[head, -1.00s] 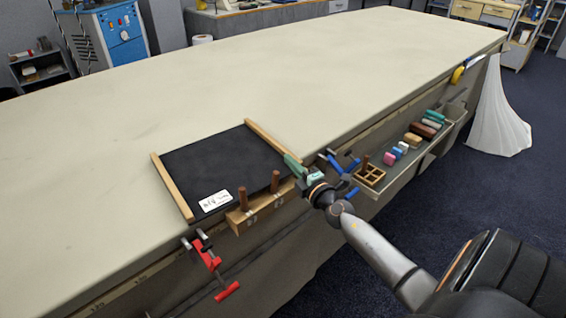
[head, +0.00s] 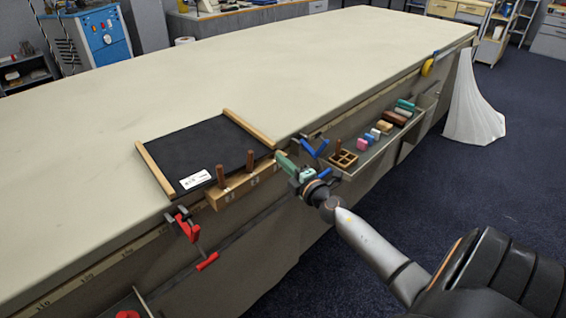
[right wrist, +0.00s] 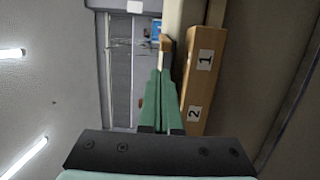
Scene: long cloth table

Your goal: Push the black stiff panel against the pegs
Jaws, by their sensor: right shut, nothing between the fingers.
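The black panel (head: 207,148) lies flat on the cloth table between two wooden strips, the left strip (head: 156,170) and the right strip (head: 248,129). It has a white label near its front edge. Two brown pegs, the left one (head: 220,176) and the right one (head: 250,161), stand on a wooden block (head: 243,188) at the table's front edge. Whether the panel touches the pegs is hard to tell. My right gripper (head: 283,160) with green fingers is shut and empty, just right of the block. In the right wrist view the fingers (right wrist: 159,100) point alongside the numbered block (right wrist: 202,75). My left gripper is not in view.
A red clamp (head: 188,227) and a blue clamp (head: 316,149) grip the table edge on either side. A tray with a wooden grid box (head: 343,159) and several coloured blocks hangs along the front. The tabletop (head: 300,75) behind the panel is clear.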

